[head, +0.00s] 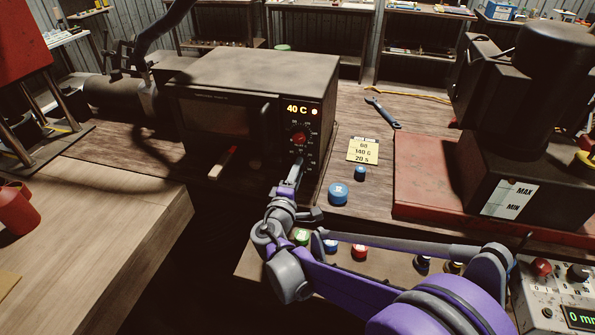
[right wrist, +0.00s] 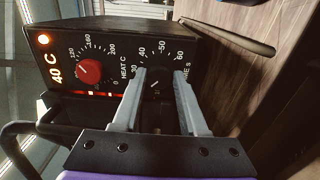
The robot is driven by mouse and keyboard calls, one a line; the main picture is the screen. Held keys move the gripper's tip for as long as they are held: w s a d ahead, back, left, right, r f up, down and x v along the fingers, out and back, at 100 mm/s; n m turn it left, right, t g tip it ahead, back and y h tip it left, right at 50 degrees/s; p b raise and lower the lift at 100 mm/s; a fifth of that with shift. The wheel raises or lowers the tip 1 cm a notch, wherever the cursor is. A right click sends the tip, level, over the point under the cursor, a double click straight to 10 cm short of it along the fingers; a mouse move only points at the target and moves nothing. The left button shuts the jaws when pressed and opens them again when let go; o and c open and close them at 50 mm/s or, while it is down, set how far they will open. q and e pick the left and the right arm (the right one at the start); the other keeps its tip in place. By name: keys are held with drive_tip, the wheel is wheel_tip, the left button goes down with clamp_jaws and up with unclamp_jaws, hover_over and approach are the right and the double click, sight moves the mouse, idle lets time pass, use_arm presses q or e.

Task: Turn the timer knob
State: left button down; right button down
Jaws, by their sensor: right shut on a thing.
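The dark oven (head: 245,80) stands on the bench with its control panel at its right front. The display (head: 297,108) reads 40 C, with a lit lamp beside it. The red heat knob (head: 299,138) sits above the timer dial; it also shows in the right wrist view (right wrist: 89,71). My right gripper (head: 297,168) is at the lower panel. In the wrist view its two fingers (right wrist: 162,78) are around the dark timer knob (right wrist: 155,86), shut on it. The knob's white mark shows between the fingers; its exact setting is hard to read. My left gripper is not in view.
A yellow note (head: 362,151) reads 60, 140 C, 20 s. A blue wrench (head: 382,113) and blue caps (head: 338,194) lie right of the oven. A black machine (head: 520,150) stands on a red base at right.

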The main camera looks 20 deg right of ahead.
idle(0.3)
drive_tip(key=shift+c, duration=2.4)
unclamp_jaws()
drive_tip(key=shift+s, duration=0.1)
drive_tip(key=v, duration=1)
drive_tip(key=shift+s+a+b, duration=0.3)
